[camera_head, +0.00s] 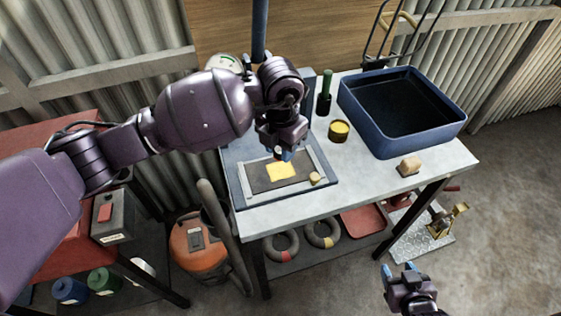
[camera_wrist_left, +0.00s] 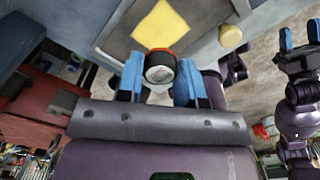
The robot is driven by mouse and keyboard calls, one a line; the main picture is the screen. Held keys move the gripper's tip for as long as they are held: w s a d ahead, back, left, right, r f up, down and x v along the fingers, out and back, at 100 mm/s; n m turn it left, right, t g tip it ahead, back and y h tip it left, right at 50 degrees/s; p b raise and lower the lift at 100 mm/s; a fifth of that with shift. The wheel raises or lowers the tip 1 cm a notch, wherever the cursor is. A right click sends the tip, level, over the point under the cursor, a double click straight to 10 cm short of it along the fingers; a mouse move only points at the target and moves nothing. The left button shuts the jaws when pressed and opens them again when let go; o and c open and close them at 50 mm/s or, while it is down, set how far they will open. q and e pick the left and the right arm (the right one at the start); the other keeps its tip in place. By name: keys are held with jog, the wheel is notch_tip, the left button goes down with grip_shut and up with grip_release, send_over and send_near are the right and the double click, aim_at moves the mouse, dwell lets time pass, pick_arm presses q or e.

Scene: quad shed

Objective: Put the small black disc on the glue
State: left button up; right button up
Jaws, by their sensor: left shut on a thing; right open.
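The glue is a yellow square patch (camera_head: 281,171) on a dark grey panel in a light frame on the workbench. It also shows at the top of the left wrist view (camera_wrist_left: 160,25). My left gripper (camera_head: 285,155) is just above and behind the patch. In the left wrist view its blue fingers (camera_wrist_left: 160,80) are shut on the small black disc (camera_wrist_left: 160,75), which has a pale face and an orange-red edge. The disc is hardly visible in the head view; whether it touches the glue I cannot tell. My right gripper (camera_head: 399,270) is open and empty, low in front of the bench.
A pale yellow round knob (camera_head: 315,178) sits on the frame's right side. The bench's front middle is clear.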

aim_at(281, 170)
pick_arm(q)
jog(key=shift+f, duration=0.85)
notch_tip(281, 170, down, 3)
jog(key=shift+f, duration=0.35)
jog(key=shift+f+b, duration=0.1)
jog(key=shift+b, duration=0.2)
jog(key=o, duration=0.9)
